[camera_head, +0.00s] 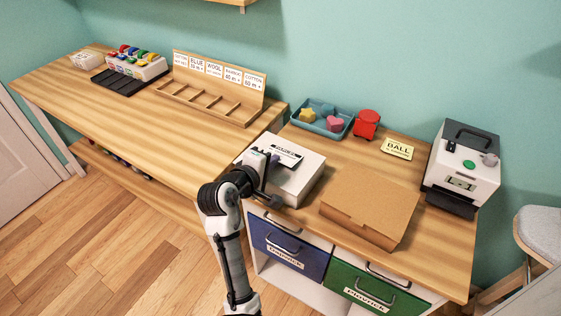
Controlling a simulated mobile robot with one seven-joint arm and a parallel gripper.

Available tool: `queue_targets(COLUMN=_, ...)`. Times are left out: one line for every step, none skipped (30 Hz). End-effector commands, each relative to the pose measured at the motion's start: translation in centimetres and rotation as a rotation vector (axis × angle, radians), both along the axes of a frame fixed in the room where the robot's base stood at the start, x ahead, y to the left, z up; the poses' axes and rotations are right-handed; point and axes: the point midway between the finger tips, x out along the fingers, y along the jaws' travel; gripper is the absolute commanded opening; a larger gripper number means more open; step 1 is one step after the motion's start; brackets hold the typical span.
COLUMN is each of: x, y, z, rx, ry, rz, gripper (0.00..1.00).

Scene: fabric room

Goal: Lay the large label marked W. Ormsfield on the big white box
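The big white box (306,182) stands at the left end of the right-hand worktop, by the gap to the long table. A white label (286,150) with dark print is over the box top; its print is too small to read surely. A dark band along its lower edge looks like shadow, so it seems slightly raised from the lid. My gripper (270,163) reaches over the box's left side, at the label's left end. It appears shut on the label, but its fingertips are partly hidden.
A brown carton (370,207) lies right of the box. Behind are a blue tray (322,117) of shapes, a red object (367,124), a yellow BALL card (397,149) and a label printer (463,165). A wooden rack (211,95) stands on the long table.

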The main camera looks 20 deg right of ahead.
Motion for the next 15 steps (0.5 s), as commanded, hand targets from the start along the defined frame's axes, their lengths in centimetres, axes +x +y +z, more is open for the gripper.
queue_targets(x=0.0, y=0.0, z=0.03, rx=0.0, ry=0.0, rz=0.0, gripper=0.0)
queue_targets(x=0.0, y=0.0, z=0.04, rx=0.0, ry=0.0, rz=0.0, gripper=0.0)
queue_targets(x=0.0, y=0.0, z=0.05, rx=0.0, ry=0.0, rz=0.0, gripper=0.0)
queue_targets(x=0.0, y=0.0, z=0.05, rx=0.0, ry=0.0, rz=0.0, gripper=0.0)
queue_targets(x=0.0, y=0.0, z=0.05, rx=0.0, ry=0.0, rz=0.0, gripper=0.0)
queue_targets(x=0.0, y=0.0, z=0.05, rx=0.0, ry=0.0, rz=0.0, gripper=0.05)
queue_targets(x=0.0, y=0.0, z=0.05, rx=0.0, ry=0.0, rz=0.0, gripper=0.09)
queue_targets(x=0.0, y=0.0, z=0.05, rx=0.0, ry=0.0, rz=0.0, gripper=0.12)
queue_targets(x=0.0, y=0.0, z=0.06, rx=0.0, ry=0.0, rz=0.0, gripper=0.13)
queue_targets(x=0.0, y=0.0, z=0.06, rx=0.0, ry=0.0, rz=0.0, gripper=0.13)
queue_targets(x=0.0, y=0.0, z=0.06, rx=0.0, ry=0.0, rz=0.0, gripper=0.13)
queue_targets(x=0.0, y=0.0, z=0.06, rx=0.0, ry=0.0, rz=0.0, gripper=0.13)
queue_targets(x=0.0, y=0.0, z=0.06, rx=0.0, ry=0.0, rz=0.0, gripper=0.13)
queue_targets(x=0.0, y=0.0, z=0.06, rx=0.0, ry=0.0, rz=0.0, gripper=0.13)
queue_targets(x=-0.01, y=0.01, z=0.08, rx=0.0, ry=0.0, rz=0.0, gripper=0.13)
